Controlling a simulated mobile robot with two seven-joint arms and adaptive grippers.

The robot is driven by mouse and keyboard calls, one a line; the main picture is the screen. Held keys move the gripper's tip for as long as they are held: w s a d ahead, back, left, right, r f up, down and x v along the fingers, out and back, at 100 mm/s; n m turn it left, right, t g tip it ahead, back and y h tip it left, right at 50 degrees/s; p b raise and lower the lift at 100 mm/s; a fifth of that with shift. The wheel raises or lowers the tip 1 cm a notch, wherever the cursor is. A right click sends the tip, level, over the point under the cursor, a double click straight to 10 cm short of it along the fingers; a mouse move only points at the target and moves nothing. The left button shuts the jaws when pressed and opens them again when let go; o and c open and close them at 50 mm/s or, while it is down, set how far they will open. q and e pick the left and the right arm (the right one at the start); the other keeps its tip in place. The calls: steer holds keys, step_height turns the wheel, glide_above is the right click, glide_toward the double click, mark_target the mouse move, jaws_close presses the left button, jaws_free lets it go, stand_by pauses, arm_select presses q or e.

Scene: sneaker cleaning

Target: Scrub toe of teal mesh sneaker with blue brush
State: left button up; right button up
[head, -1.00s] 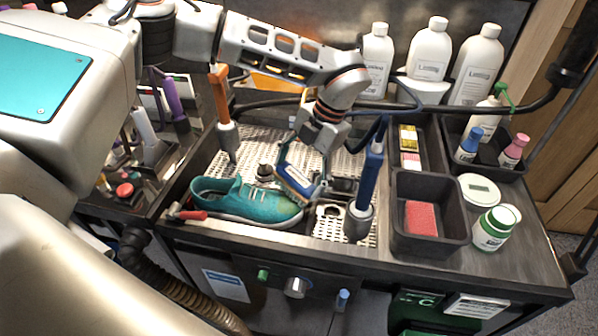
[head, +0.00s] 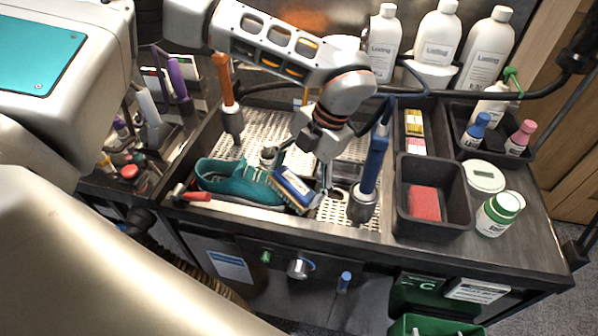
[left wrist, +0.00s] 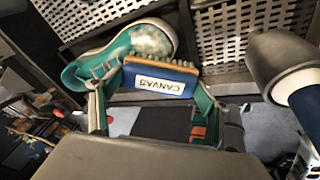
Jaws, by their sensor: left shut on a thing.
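The teal mesh sneaker (head: 225,178) lies on its white sole at the front left of the perforated tray, toe to the right. My left gripper (head: 303,176) is shut on the blue brush (head: 294,187) at the toe. The left wrist view shows the brush (left wrist: 160,82), labelled CANVAS, between the gripper's (left wrist: 150,92) two fingers. Its tan bristles face the toe of the sneaker (left wrist: 116,54), at or very near its edge. Whitish foam (left wrist: 151,42) covers part of the toe. The brush hides the toe in the head view. My right gripper is not in view.
A blue-handled tool (head: 374,160) stands upright just right of the brush. An orange-handled tool (head: 224,80) stands at the tray's back left. A black bin (head: 400,196) with a red sponge (head: 424,203) is to the right. White bottles (head: 436,45) line the back.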

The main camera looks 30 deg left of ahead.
mark_target(293, 187)
arm_select(q)
steer(key=shift+s+d, duration=0.15)
steer(key=shift+s, duration=0.25)
steer(key=shift+s+p+v, duration=0.2)
steer(key=shift+p+v, duration=0.4)
steer(key=shift+v, duration=0.4)
steer(key=shift+s+p+v, duration=0.15)
steer(key=shift+p+v, duration=0.45)
steer(key=shift+v, duration=1.45)
steer(key=shift+s+r, duration=0.1)
steer(key=shift+s, duration=0.05)
steer(key=shift+r, duration=0.1)
steer(key=shift+d+r, duration=0.2)
steer(key=shift+r, duration=1.15)
